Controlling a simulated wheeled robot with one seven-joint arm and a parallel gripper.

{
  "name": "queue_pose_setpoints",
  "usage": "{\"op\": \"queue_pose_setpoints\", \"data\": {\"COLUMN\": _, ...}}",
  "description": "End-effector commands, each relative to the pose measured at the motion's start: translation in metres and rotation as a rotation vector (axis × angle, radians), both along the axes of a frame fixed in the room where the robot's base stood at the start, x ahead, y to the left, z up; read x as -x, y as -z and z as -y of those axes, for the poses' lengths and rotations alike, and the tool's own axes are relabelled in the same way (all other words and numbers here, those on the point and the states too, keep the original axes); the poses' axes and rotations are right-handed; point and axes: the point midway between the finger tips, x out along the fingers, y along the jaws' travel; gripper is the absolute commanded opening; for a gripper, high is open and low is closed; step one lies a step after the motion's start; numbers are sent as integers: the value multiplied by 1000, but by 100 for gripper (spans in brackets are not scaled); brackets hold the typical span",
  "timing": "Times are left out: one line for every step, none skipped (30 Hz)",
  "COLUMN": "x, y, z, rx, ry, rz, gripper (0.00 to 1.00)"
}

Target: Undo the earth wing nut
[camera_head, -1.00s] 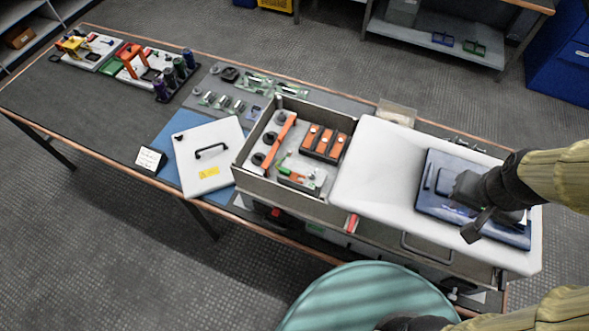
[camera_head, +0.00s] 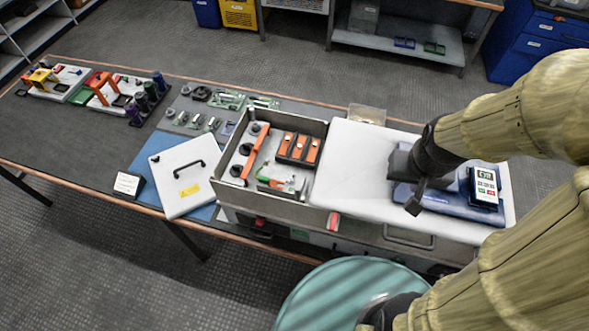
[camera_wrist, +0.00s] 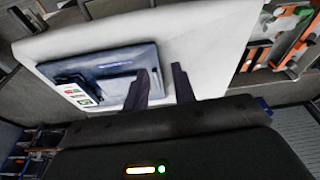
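The open grey cabinet box (camera_head: 238,195) stands mid-bench. Inside are an orange bar (camera_head: 256,150), dark round terminals and an orange-black block (camera_head: 298,149). A green part (camera_head: 299,184) sits near its front right corner, possibly the earth connection; I cannot make out the wing nut. My gripper (camera_head: 416,197) is right of the box, over the white cover and the blue meter case. In the wrist view my gripper's two dark fingers (camera_wrist: 162,72) stand apart with nothing between them. The box interior (camera_wrist: 283,45) shows at the wrist view's upper right.
The white cover (camera_head: 345,160) adjoins the box on the right, bearing the blue case (camera_head: 410,197) and a handheld meter (camera_head: 485,187). A white handled panel (camera_head: 180,195) lies to the left. A round teal top (camera_head: 330,290) stands in front.

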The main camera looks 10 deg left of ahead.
Motion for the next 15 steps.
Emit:
{"op": "queue_pose_setpoints", "data": {"x": -2, "y": 0, "z": -2, "rx": -1, "ry": 1, "rz": -2, "gripper": 26}}
{"op": "queue_pose_setpoints", "data": {"x": -3, "y": -1, "z": -3, "rx": -3, "ry": 3, "rz": -4, "gripper": 26}}
{"op": "queue_pose_setpoints", "data": {"x": -6, "y": -1, "z": -6, "rx": -5, "ry": 9, "rz": -7, "gripper": 26}}
{"op": "queue_pose_setpoints", "data": {"x": -9, "y": -2, "z": -11, "rx": -9, "ry": 14, "rz": -12, "gripper": 26}}
{"op": "queue_pose_setpoints", "data": {"x": -13, "y": -2, "z": -17, "rx": -12, "ry": 22, "rz": -18, "gripper": 26}}
{"op": "queue_pose_setpoints", "data": {"x": -19, "y": -3, "z": -25, "rx": -17, "ry": 36, "rz": -28, "gripper": 26}}
{"op": "queue_pose_setpoints", "data": {"x": -24, "y": -4, "z": -32, "rx": -21, "ry": 47, "rz": -36, "gripper": 26}}
{"op": "queue_pose_setpoints", "data": {"x": -29, "y": -4, "z": -39, "rx": -26, "ry": 62, "rz": -46, "gripper": 26}}
{"op": "queue_pose_setpoints", "data": {"x": -37, "y": -5, "z": -51, "rx": -33, "ry": 85, "rz": -61, "gripper": 26}}
{"op": "queue_pose_setpoints", "data": {"x": -43, "y": -6, "z": -62, "rx": -38, "ry": 102, "rz": -71, "gripper": 26}}
{"op": "queue_pose_setpoints", "data": {"x": -48, "y": -7, "z": -72, "rx": -42, "ry": 122, "rz": -83, "gripper": 26}}
{"op": "queue_pose_setpoints", "data": {"x": -55, "y": -8, "z": -88, "rx": -47, "ry": 148, "rz": -100, "gripper": 26}}
{"op": "queue_pose_setpoints", "data": {"x": -60, "y": -8, "z": -101, "rx": -50, "ry": 169, "rz": -111, "gripper": 26}}
{"op": "queue_pose_setpoints", "data": {"x": -64, "y": -9, "z": -113, "rx": -53, "ry": 191, "rz": -123, "gripper": 26}}
{"op": "queue_pose_setpoints", "data": {"x": -69, "y": -9, "z": -129, "rx": -56, "ry": 223, "rz": -139, "gripper": 26}}
